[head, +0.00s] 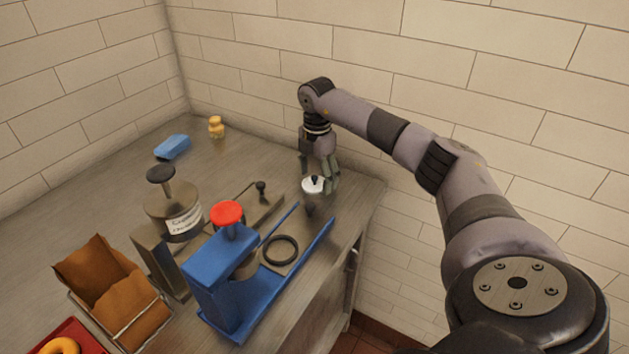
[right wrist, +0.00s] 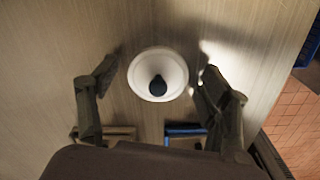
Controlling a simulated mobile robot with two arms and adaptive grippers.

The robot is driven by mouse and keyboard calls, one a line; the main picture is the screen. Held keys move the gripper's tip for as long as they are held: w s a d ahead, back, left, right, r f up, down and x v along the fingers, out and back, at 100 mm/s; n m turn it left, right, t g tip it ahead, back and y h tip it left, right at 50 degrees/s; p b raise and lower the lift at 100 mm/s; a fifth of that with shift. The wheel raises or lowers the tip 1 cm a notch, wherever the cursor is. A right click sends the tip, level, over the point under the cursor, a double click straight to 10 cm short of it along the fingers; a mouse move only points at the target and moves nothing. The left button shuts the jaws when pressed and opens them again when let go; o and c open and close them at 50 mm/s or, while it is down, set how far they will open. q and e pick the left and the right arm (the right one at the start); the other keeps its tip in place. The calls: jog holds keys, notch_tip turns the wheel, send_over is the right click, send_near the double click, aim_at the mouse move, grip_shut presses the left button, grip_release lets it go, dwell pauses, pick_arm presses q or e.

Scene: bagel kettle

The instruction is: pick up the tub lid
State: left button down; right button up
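The tub lid is a small round white lid (head: 312,185) with a dark knob, on the metal counter near its right edge. In the right wrist view the lid (right wrist: 158,75) lies between the two fingers, with a gap on the left and a very small gap on the right. My right gripper (head: 321,176) is open, pointing down just above and behind the lid; it also shows in the right wrist view (right wrist: 151,82). Whether a finger touches the lid is unclear. My left gripper is not in view.
A blue press (head: 228,270) with a red knob stands in front of the lid. A metal pot (head: 173,212), brown paper-lined bin (head: 112,295), blue block (head: 172,147) and small yellow figure (head: 216,127) are further left. The counter's right edge is close to the lid.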

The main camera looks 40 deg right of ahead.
jog(key=c, duration=0.5)
jog(key=shift+r, duration=0.1)
notch_tip(320, 180, up, 20)
jog(key=p, duration=0.1)
jog(key=w+a+f+n+p, duration=0.1)
jog(key=a+f+n+p, duration=0.25)
jog(key=a+p, duration=0.6)
jog(key=w+a+f+n+p, duration=0.1)
jog(key=a+f+n+p, duration=0.3)
jog(key=a, duration=1.1)
jog(key=shift+w+d+f+b, duration=0.1)
jog(key=shift+f+b, duration=0.75)
jog(key=shift+f, duration=0.6)
jog(key=shift+w+f+b, duration=0.1)
jog(key=shift+f+b, duration=0.75)
jog(key=shift+f, duration=0.55)
